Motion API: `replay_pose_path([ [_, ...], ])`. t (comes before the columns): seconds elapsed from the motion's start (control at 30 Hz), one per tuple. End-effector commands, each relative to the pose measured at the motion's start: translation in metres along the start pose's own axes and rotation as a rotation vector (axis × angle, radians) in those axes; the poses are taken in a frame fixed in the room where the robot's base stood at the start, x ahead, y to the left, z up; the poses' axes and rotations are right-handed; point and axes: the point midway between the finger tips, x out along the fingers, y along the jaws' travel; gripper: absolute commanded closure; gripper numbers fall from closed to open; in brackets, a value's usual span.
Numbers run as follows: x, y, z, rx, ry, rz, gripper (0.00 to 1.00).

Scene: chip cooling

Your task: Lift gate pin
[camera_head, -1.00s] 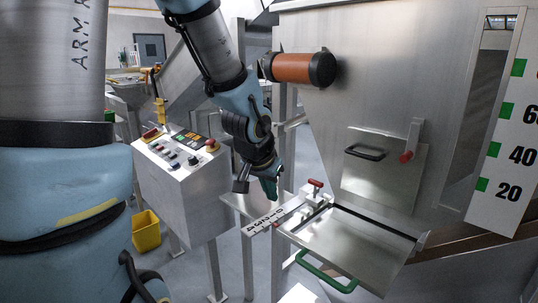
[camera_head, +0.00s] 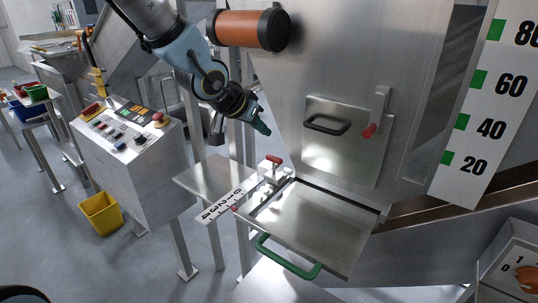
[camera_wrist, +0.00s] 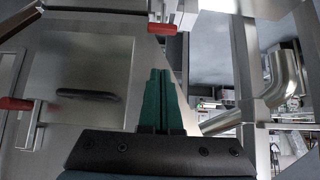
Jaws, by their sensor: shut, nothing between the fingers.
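The gate pin with its red handle (camera_head: 273,159) stands on a small bracket at the back left corner of the sliding gate plate (camera_head: 315,225). The plate has a green handle (camera_head: 288,262) at its front. My gripper (camera_head: 262,128) is shut and empty, above the pin and slightly to its left, apart from it. In the wrist view the green fingers (camera_wrist: 160,85) are pressed together. A red handle, likely the pin's (camera_wrist: 163,29), shows beyond their tips at the top.
A hatch with a black handle (camera_head: 326,125) and a red-tipped latch (camera_head: 371,130) is on the hopper wall. A numbered scale strip (camera_head: 226,205) lies left of the plate. A control box (camera_head: 135,150) stands at the left. An orange cylinder (camera_head: 250,28) juts out above.

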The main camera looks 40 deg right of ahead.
Motion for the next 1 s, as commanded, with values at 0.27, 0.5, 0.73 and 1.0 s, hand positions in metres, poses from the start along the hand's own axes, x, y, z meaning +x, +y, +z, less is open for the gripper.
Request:
replay_pose_path([
  [0.27,0.045,0.002,0.001,0.001,-0.001,0.003,1.0],
  [0.5,0.07,0.001,0.019,0.0,-0.004,0.001,1.0],
  [0.73,0.079,0.0,0.028,0.0,-0.001,-0.001,1.0],
  [1.0,0.08,-0.001,0.029,0.0,-0.001,-0.001,1.0],
])
